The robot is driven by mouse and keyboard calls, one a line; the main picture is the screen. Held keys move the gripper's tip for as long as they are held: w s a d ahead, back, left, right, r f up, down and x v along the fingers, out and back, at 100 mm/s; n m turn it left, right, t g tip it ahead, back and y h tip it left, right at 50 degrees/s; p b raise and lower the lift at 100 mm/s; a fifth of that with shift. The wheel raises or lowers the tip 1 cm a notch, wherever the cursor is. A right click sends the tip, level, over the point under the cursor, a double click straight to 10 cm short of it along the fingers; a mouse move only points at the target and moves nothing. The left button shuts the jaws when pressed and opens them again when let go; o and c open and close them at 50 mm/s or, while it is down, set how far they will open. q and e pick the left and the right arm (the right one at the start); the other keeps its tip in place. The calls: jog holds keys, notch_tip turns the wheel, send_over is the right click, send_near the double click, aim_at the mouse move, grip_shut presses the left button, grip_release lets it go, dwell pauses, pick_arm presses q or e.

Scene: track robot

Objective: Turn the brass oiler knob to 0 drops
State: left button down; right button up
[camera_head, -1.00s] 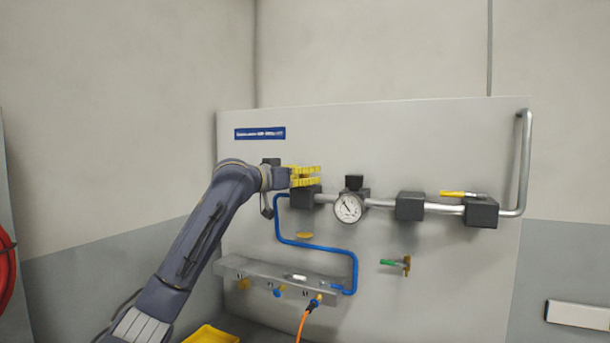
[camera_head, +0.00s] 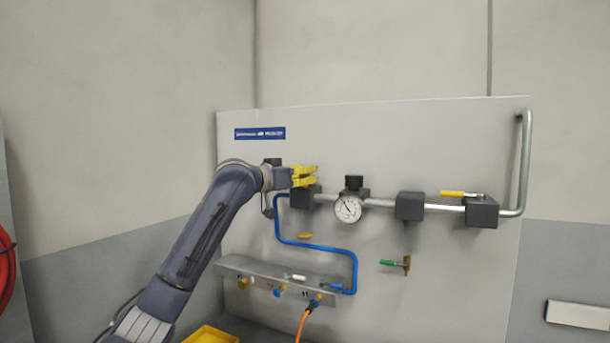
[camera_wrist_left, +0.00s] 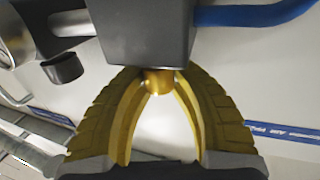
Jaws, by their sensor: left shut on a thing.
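The brass oiler knob (camera_wrist_left: 158,82) shows in the left wrist view, a small round brass piece against a dark block (camera_wrist_left: 140,30). My left gripper (camera_wrist_left: 158,80) has its yellow fingertips on either side of the knob and is shut on it. In the head view, my left gripper (camera_head: 307,176) is at the top of the dark block (camera_head: 302,196) at the left end of the pipe. The knob is hidden by the fingers there. No scale marking for drops is legible. My right gripper is not in view.
A pressure gauge (camera_head: 348,209) and dark blocks sit along the metal pipe to the right, with a yellow-handled valve (camera_head: 458,194). A blue tube (camera_head: 320,246) runs below to a manifold (camera_head: 260,272). A green-handled valve (camera_head: 392,263) is lower right.

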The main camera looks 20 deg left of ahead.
pick_arm(q)
jog(key=n+t+y, duration=0.1)
jog(key=n+y, duration=0.1)
jog(key=y, duration=0.2)
jog(key=n+y, duration=0.3)
jog(key=shift+d+t+y, duration=0.15)
jog(key=shift+t+y, duration=0.25)
jog(key=shift+a+n+g+y, duration=0.1)
jog(key=shift+n+g+y, duration=0.1)
jog(key=shift+n+y, duration=1)
jog(key=shift+a+n+g+y, duration=0.15)
jog(key=shift+n+y, duration=0.55)
jog(key=shift+y, duration=0.9)
jog(key=c, duration=1.1)
grip_release()
jog(key=v, duration=1.2)
